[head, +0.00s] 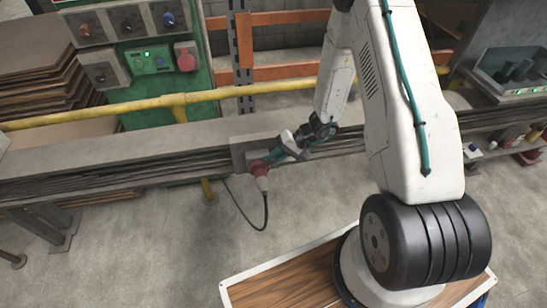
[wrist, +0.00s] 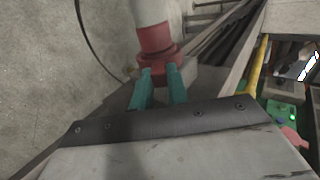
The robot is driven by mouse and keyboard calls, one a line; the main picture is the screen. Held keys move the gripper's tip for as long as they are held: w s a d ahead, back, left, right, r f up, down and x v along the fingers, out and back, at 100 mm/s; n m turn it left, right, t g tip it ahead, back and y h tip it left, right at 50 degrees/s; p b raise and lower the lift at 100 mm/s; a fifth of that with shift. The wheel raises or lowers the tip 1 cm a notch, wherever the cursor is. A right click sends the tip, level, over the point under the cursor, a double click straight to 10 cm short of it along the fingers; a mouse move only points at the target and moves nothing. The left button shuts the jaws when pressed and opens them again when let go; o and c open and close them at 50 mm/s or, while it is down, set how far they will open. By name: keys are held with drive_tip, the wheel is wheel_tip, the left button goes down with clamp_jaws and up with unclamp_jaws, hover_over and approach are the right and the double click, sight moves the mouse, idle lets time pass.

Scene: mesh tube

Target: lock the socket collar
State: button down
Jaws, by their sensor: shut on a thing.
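The red socket collar (wrist: 158,60) is a ridged ring in the wrist view, just beyond my fingertips. A red and pale grey plug body (wrist: 154,15) extends from it at the top of that view. In the head view, the red collar (head: 259,168) sits at the front of a grey box on the long bench edge, with the plug (head: 263,184) hanging below it. My gripper (wrist: 161,75) has its teal fingers on either side of the collar's near part, shut on it. It also shows in the head view (head: 273,157), reaching in from the right. The contact faces are hidden.
A black cable (head: 256,226) loops from the plug towards the floor. A yellow pipe (head: 130,106) runs above the bench. A green control panel (head: 150,60) with knobs and a red button stands at the upper left. The floor in front is clear.

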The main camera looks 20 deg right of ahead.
drive_tip(key=c, duration=1.4)
unclamp_jaws()
drive_tip(key=shift+o, duration=0.2)
drive_tip(key=v, duration=0.7)
drive_tip(key=shift+d+r, duration=0.2)
drive_tip(key=shift+d, duration=0.1)
